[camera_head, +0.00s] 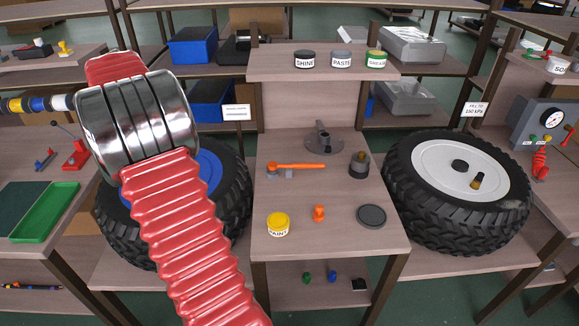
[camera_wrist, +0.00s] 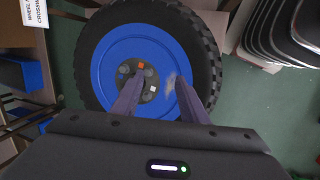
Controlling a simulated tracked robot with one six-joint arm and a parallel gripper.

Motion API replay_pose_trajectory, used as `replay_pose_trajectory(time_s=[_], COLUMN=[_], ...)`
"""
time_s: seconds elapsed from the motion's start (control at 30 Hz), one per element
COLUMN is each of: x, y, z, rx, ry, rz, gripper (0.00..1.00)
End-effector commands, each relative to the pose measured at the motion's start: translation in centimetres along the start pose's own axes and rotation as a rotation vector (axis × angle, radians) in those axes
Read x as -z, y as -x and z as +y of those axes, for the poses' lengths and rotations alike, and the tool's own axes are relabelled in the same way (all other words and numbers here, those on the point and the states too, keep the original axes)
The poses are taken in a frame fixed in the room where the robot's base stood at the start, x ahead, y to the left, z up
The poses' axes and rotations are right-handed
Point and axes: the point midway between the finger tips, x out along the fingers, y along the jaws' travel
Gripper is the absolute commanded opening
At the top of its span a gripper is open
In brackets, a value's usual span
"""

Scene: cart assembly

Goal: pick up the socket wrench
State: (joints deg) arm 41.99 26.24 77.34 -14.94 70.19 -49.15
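A long orange-handled tool (camera_head: 296,166), which looks like the socket wrench, lies crosswise on the middle wooden table, with small grey parts at its left end. My red ribbed arm with shiny metal rings crosses the left of the head view, left of this tool. My gripper is not visible in that view. In the wrist view my gripper (camera_wrist: 160,80) has its two dark fingers apart with nothing held between them. It faces a tyre with a blue rim (camera_wrist: 115,48); the tool is not seen there.
The table (camera_head: 285,243) also holds a yellow paint jar (camera_head: 278,224), a small orange piece (camera_head: 319,213), a dark round lid (camera_head: 371,215), a dark grey cylinder (camera_head: 359,166) and a grey round-based part (camera_head: 323,140). A white-rimmed wheel (camera_head: 415,185) stands right, a blue-rimmed wheel (camera_head: 236,185) left.

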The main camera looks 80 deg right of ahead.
Motion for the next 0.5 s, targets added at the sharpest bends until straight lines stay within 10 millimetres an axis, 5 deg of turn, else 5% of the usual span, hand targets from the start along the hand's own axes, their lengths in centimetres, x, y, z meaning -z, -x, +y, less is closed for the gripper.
replay_pose_trajectory(time_s=[0.2, 0.5], x=[-3.8, -10.5], y=[-6.3, -15.1], z=[5.5, 11.0], rx=[0.040, 0.108], ry=[0.027, 0.069], rz=[-0.077, -0.167], gripper=[0.40, 0.40])
